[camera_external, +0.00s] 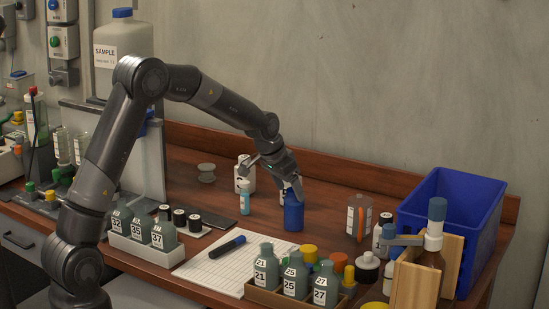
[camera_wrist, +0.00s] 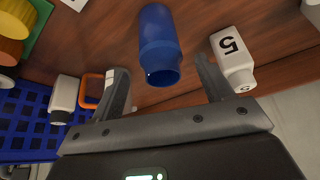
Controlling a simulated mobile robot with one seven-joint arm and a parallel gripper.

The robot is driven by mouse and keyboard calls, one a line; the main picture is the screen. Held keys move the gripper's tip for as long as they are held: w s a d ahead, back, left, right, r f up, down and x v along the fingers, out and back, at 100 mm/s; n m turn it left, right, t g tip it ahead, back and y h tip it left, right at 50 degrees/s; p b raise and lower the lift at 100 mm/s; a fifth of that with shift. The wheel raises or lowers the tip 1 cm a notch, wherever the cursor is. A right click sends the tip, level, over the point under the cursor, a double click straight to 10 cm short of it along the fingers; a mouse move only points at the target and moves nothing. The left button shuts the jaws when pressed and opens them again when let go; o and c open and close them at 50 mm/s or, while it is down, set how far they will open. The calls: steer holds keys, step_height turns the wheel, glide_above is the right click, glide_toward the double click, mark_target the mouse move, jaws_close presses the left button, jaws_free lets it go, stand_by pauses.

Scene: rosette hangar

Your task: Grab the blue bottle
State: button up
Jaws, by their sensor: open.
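The blue bottle (camera_external: 293,213) stands upright on the wooden bench, near the middle of the external view. In the wrist view the blue bottle (camera_wrist: 160,45) shows at the top centre, its round neck end toward my gripper. My gripper (camera_external: 291,188) is at the top of the bottle, pointing down. In the wrist view my gripper (camera_wrist: 165,77) is open, with one finger to each side of the bottle's neck end and visible gaps between. The bottle's top is partly hidden by the fingers in the external view.
A white bottle marked 5 (camera_wrist: 232,60) is close beside the right finger in the wrist view. A small light-blue vial (camera_external: 245,197) stands left of the blue bottle. A blue crate (camera_external: 440,215) is at right. Numbered bottles (camera_external: 293,277) stand in front.

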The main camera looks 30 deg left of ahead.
mark_target(297, 204)
steer(key=shift+x, duration=3.45)
steer(key=c, duration=1)
steer(key=shift+r, duration=0.1)
steer(key=shift+c, duration=0.2)
